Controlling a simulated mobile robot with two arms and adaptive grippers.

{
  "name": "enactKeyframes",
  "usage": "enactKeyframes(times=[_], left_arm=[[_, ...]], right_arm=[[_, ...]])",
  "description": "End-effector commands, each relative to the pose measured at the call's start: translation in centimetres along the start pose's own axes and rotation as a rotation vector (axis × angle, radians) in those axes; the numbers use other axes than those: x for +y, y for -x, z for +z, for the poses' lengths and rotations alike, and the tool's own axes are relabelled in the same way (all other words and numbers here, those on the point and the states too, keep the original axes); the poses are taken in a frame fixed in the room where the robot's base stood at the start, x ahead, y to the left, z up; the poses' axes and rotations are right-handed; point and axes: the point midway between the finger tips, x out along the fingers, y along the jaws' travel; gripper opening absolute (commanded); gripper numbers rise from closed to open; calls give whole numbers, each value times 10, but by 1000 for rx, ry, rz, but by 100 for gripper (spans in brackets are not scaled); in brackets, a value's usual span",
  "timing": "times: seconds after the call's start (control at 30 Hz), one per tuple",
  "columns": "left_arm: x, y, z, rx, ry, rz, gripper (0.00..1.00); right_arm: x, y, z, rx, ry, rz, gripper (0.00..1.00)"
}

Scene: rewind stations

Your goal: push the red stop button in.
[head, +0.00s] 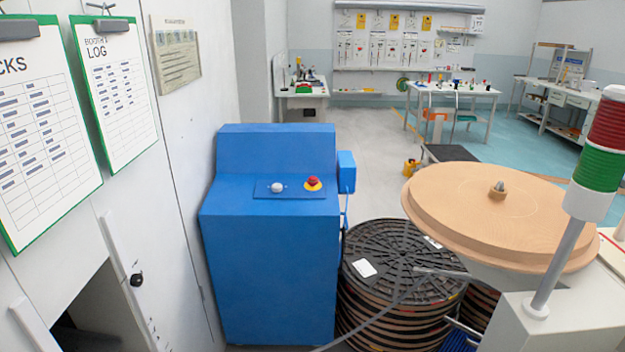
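The red stop button (313,181) sits on a yellow base at the right of a small panel (262,189) on top of the blue cabinet (268,262). A white round button (277,187) sits to its left on the same panel. The red button stands above its base; whether it is pressed in cannot be told at this size. Nothing covers it. Neither of my grippers shows in the head view.
A stack of black reels (392,262) stands right of the cabinet. A wooden disc (497,205) and a red-green signal light (601,150) stand at the right. The wall with clipboards (112,85) borders the left. Floor behind the cabinet is partly clear.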

Motion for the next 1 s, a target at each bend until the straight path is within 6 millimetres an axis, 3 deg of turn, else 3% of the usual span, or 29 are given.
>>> enactKeyframes(times=[0.27,0.67,1.0], left_arm=[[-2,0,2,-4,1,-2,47],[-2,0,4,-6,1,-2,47],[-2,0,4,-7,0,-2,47]], right_arm=[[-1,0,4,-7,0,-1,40],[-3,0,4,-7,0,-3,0],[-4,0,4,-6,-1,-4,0]])
